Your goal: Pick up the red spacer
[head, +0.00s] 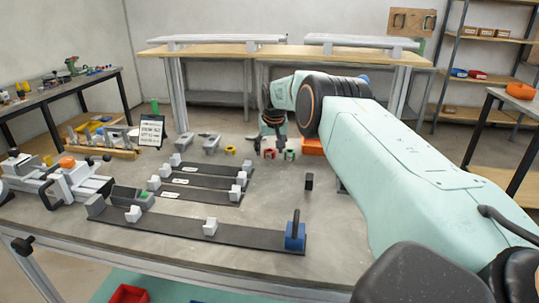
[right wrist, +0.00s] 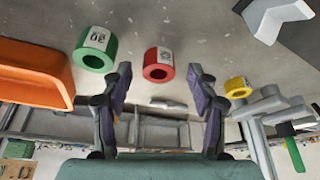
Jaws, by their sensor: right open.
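The red spacer (right wrist: 151,58) is a short ring with a white label, resting on the grey table top. In the right wrist view it lies just beyond and between my right gripper's (right wrist: 160,75) two open fingers, which hold nothing. In the head view the red spacer (head: 270,154) shows small below my right gripper (head: 270,144), at the far part of the table. I cannot tell the exact gap between the fingers and the spacer. My left gripper is not in view.
A green spacer (right wrist: 84,58) and an orange tray (right wrist: 35,75) lie left of the red spacer in the wrist view; a yellow spacer (right wrist: 237,84) lies right. In the head view, dark rails (head: 180,233) with white blocks cover the nearer table. A small sign (head: 151,131) stands at the left.

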